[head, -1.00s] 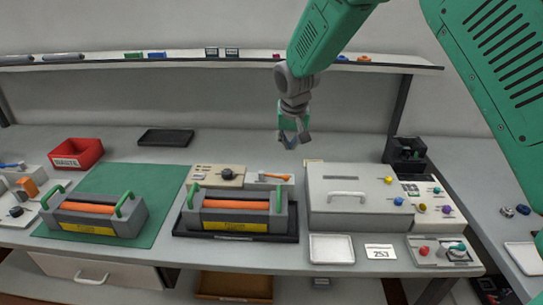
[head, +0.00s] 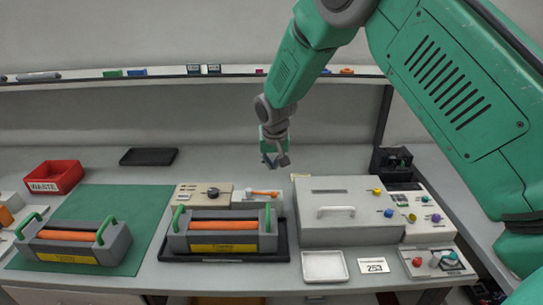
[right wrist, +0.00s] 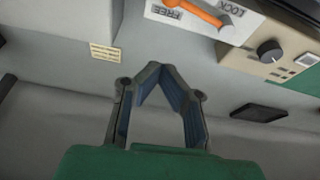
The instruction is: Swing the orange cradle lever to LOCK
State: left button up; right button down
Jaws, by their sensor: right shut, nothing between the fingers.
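The orange lever (head: 264,194) sits on a small pale panel (head: 246,202) behind the middle toner cartridge (head: 222,231), and points right in the head view. That cartridge lies in a dark cradle (head: 282,250). In the right wrist view the lever (right wrist: 197,12) runs from a grey pivot up between the FREE label (right wrist: 167,12) and the LOCK label (right wrist: 222,9); its far end is cut off by the frame. My right gripper (head: 275,162) is shut and empty, in the air above and behind the lever panel, not touching it. My left gripper is out of view.
A beige panel with a black knob (head: 213,192) adjoins the lever panel. A grey lidded box (head: 337,226) stands to the right. A second cartridge (head: 75,243) lies on the green mat (head: 137,212) at left. The bench behind the panels is clear up to a black tray (head: 149,157).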

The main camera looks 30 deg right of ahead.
aim_at(262, 194)
jog(key=f, duration=0.2)
jog(key=s+f, duration=0.1)
jog(key=f, duration=0.2)
jog(key=shift+s+a+f+p, duration=0.15)
jog(key=shift+p, duration=0.2)
jog(key=shift+s+a+f, duration=0.1)
jog(key=shift+s+a, duration=0.2)
jog(key=shift+a, duration=0.05)
jog(key=shift+w+a, duration=0.1)
jog(key=shift+d+f, duration=0.1)
jog(key=shift+d, duration=0.15)
